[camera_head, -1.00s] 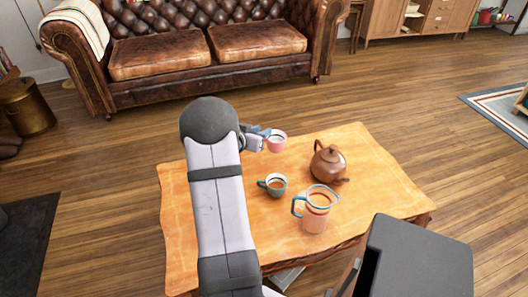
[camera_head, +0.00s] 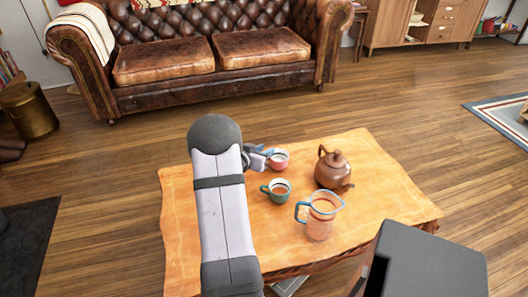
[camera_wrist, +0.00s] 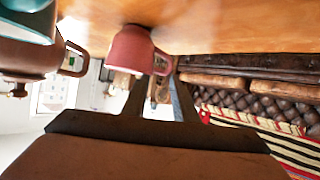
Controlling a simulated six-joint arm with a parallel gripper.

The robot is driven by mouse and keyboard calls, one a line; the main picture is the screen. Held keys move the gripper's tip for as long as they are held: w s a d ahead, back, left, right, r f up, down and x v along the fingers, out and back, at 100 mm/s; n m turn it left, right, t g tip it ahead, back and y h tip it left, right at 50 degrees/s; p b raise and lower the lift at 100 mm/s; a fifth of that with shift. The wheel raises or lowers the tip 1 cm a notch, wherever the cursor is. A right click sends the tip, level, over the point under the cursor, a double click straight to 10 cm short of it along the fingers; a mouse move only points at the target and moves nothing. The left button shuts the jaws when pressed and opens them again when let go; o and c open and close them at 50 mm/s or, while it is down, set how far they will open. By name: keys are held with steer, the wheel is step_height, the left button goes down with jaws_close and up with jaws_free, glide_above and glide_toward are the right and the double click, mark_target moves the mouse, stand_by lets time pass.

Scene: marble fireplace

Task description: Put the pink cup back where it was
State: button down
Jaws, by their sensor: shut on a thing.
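The pink cup (camera_head: 279,160) is at the far side of the wooden table (camera_head: 380,200), left of the teapot and behind the teal cup. My gripper (camera_head: 260,158) comes from its left and is shut on the cup, at its handle side. In the wrist view, which is upside down, the pink cup (camera_wrist: 130,50) shows with its handle between the fingers (camera_wrist: 158,92). The cup looks upright. I cannot tell whether its base touches the table.
A teal cup (camera_head: 277,190) with brown liquid stands nearest the pink cup. A brown teapot (camera_head: 333,170) stands to the right, and a glass pitcher (camera_head: 320,218) with a blue handle in front. The table's right side is clear. A leather sofa (camera_head: 215,55) stands beyond.

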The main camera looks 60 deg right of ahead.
steer(key=shift+f, duration=0.1)
steer(key=c, duration=1.4)
jaws_free()
steer(key=shift+a+r, duration=0.2)
steer(key=p+v, duration=0.3)
steer(key=v, duration=0.8)
steer(key=shift+a, duration=0.25)
steer(key=shift+r, duration=0.1)
